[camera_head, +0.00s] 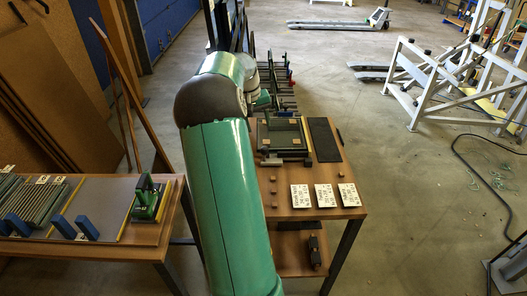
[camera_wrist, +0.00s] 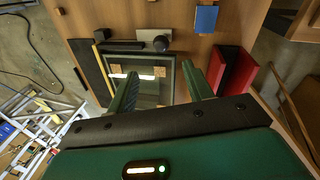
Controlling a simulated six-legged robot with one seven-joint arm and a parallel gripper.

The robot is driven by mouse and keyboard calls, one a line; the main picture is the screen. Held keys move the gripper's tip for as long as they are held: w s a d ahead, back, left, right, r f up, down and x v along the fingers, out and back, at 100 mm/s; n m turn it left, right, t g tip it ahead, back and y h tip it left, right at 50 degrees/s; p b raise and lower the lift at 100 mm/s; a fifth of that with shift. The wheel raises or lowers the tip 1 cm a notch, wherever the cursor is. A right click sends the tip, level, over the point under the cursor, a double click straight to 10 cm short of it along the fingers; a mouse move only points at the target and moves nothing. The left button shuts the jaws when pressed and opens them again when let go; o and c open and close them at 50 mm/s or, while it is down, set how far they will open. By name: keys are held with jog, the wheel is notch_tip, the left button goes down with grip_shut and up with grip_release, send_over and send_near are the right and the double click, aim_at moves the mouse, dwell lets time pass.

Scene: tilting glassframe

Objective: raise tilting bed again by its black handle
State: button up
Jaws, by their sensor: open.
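The tilting bed (camera_head: 283,128) is a grey-green framed panel on the wooden table, with small tan pads. It looks low and nearly flat, but its exact tilt is hard to judge. In the wrist view the bed (camera_wrist: 152,90) lies beyond and between my fingers. The black handle (camera_wrist: 122,46) appears as a dark bar with a round knob (camera_wrist: 161,43) along the bed's edge; a dark bar (camera_head: 270,161) also shows in the head view. My gripper (camera_wrist: 160,68) is open and empty over the bed, apart from the handle. In the head view my arm hides most of it.
A black strip (camera_head: 323,140) lies right of the bed, and white cards (camera_head: 325,195) lie nearer. Another table (camera_head: 100,248) stands left.

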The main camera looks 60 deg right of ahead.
aim_at(265, 150)
jog(key=f, duration=0.4)
jog(key=s+d+f, duration=0.1)
jog(key=f, duration=0.4)
jog(key=s+f, duration=0.1)
jog(key=f, duration=0.3)
jog(key=shift+d+f, duration=0.2)
jog(key=shift+d, duration=0.05)
grip_shut()
jog(key=shift+r, duration=0.15)
